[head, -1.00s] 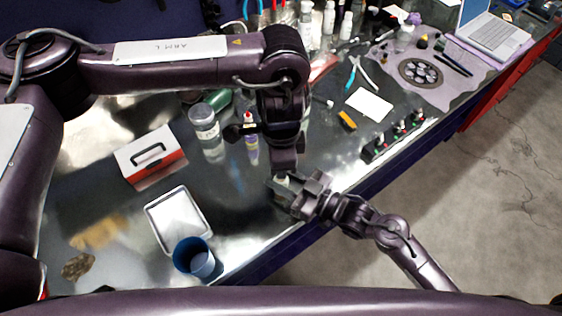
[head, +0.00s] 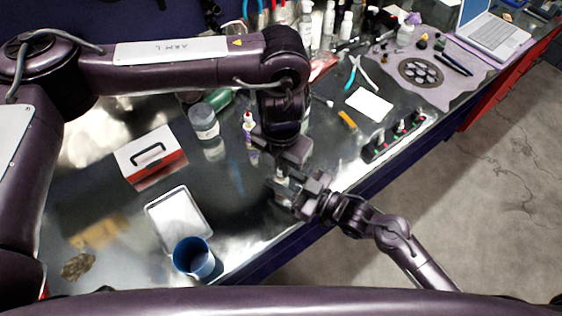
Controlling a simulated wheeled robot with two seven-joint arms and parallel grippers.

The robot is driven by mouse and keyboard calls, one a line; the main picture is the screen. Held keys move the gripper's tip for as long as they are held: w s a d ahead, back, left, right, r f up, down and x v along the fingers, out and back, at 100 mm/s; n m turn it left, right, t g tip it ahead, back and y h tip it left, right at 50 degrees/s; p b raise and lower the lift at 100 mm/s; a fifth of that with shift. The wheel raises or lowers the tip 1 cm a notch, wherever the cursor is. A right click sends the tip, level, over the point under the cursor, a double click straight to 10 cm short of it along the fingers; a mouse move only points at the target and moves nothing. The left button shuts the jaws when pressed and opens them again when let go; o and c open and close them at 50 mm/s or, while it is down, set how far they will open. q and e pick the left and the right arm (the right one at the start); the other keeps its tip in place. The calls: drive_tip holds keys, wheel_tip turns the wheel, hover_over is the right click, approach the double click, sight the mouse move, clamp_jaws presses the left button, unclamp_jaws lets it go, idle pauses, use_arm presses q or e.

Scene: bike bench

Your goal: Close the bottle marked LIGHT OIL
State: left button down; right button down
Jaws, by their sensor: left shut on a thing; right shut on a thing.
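My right gripper (head: 283,188) is shut on a small pale bottle (head: 281,175) near the bench's front edge. Only a little of the bottle shows between the fingers, and its label cannot be read. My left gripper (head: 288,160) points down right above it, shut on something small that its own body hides. I cannot tell from this view whether that piece touches the bottle's neck. Another small bottle with a red tip and a purple label (head: 248,128) stands upright just left of my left gripper.
A lidded jar (head: 204,121) stands left of the grippers. A red and white box (head: 150,157), a shallow tray (head: 179,218) and a blue cup (head: 193,257) are further left and nearer. A rack with small bottles (head: 396,135) and a yellow-orange item (head: 347,119) lie to the right.

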use_arm(q)
drive_tip(key=m, duration=0.8)
drive_tip(key=c, duration=1.3)
unclamp_jaws()
drive_tip(key=shift+r, duration=0.1)
wheel_tip(320, 180, up, 12)
drive_tip(key=shift+f, duration=0.1)
use_arm(e)
drive_tip(key=c, duration=1)
unclamp_jaws()
drive_tip(key=shift+o, duration=0.2)
